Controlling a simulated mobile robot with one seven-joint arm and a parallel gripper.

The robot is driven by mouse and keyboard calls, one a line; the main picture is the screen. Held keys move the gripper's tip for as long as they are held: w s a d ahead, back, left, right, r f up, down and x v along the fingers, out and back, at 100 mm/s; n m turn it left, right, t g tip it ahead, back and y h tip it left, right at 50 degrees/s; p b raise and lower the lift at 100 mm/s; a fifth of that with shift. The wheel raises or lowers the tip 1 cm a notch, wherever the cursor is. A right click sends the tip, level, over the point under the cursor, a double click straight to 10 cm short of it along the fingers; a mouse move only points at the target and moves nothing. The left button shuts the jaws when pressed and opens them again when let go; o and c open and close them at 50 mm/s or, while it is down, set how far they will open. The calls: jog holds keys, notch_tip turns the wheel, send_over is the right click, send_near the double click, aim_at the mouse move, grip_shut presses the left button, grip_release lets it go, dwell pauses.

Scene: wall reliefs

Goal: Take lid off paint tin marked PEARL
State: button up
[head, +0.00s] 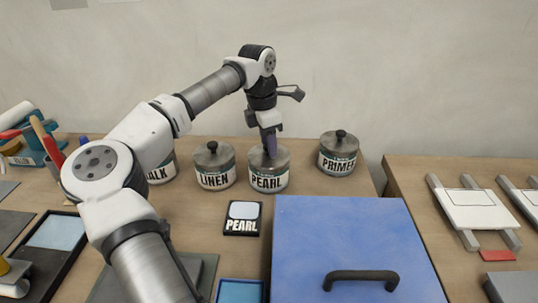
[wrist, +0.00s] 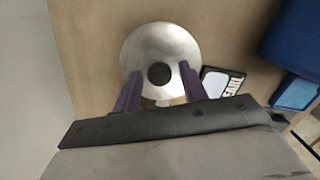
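The paint tin marked PEARL (head: 268,181) stands upright on the wooden bench, between the LINEN and PRIMER tins. Its round grey metal lid (wrist: 160,45) is on it, with a dark knob (wrist: 159,74) at the centre in the wrist view. My gripper (head: 269,152) points down over this tin and hides the knob in the head view. In the wrist view its two purple fingers (wrist: 160,70) are apart, one on each side of the knob, with gaps showing. How deep the fingertips reach beside the knob I cannot tell.
The LINEN tin (head: 214,166) stands close on the left and the PRIMER tin (head: 338,154) on the right. A PEARL sample card (head: 242,218) lies in front. A blue box with a black handle (head: 361,278) fills the front right. The wall is close behind.

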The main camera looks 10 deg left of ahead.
jog(key=c, duration=0.8)
jog(key=shift+r, duration=0.15)
notch_tip(320, 180, up, 28)
jog(key=p, duration=0.4)
jog(key=shift+p, duration=0.3)
